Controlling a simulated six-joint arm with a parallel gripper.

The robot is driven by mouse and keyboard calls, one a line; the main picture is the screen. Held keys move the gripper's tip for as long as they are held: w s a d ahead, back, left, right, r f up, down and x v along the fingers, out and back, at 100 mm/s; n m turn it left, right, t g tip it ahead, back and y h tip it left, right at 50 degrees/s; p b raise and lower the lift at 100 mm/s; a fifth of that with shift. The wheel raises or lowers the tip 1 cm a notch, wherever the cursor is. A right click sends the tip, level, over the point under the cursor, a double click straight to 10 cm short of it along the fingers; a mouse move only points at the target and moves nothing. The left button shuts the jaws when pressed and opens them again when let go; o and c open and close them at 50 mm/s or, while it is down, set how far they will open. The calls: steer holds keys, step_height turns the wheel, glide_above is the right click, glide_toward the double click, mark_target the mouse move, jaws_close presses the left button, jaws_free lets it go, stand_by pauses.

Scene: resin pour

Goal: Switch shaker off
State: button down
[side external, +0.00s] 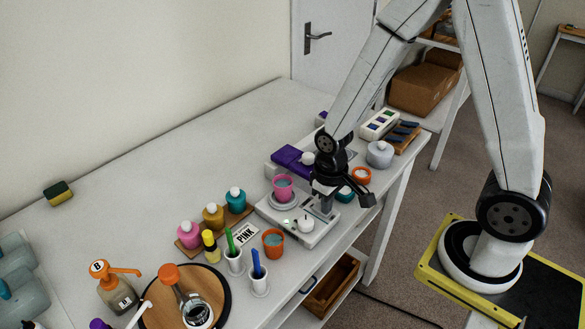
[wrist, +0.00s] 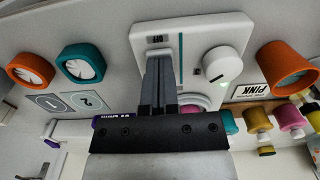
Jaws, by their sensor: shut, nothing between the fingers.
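The shaker (side external: 288,228) is a white flat machine on the bench, with a pink cup (side external: 283,187) on its round plate. The shaker fills the middle of the wrist view (wrist: 191,40). Its white knob (wrist: 217,61) has a small lit green light (wrist: 225,84) beside it. A small dark switch or label with white marks (wrist: 157,39) is on the panel; I cannot tell its setting. My gripper (wrist: 160,60) is shut and empty, its tips over the panel close to the dark switch. In the side view my gripper (side external: 327,208) is at the shaker's right end; contact is unclear.
An orange cup (side external: 273,242) and marker holders (side external: 260,281) stand near the shaker's front. Pink, yellow and teal bottles (side external: 213,216) stand to its left. Orange (wrist: 30,70) and teal (wrist: 83,63) cups show near numbered pads.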

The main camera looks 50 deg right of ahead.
steer(key=shift+r, duration=3.5)
steer(key=shift+s+d+r+t, duration=0.15)
steer(key=shift+s+r+t, duration=0.15)
steer(key=shift+s+t, duration=0.35)
steer(key=shift+s+d+r+t, duration=0.1)
steer(key=shift+s+r+t, duration=0.15)
steer(key=shift+s+t, duration=0.35)
